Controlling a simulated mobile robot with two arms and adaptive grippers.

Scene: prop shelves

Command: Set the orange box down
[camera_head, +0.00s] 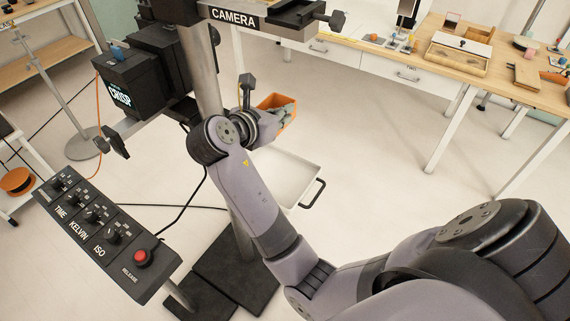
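The orange box (276,101) is open-topped and shows near the upper middle of the head view, beyond the wrist of my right arm. My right gripper (282,114) is at the box, with its grey fingers against the box's near side; it looks shut on the wall. The wrist hides part of the fingers and the box's lower left. I see no support directly under the box. My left gripper is out of view.
A white tray (312,168) with a black handle is below the box. A camera stand with a pole (205,75) rises close left of my wrist. A control panel (100,232) is at lower left. A wooden table (440,62) stands at upper right. Open floor lies between.

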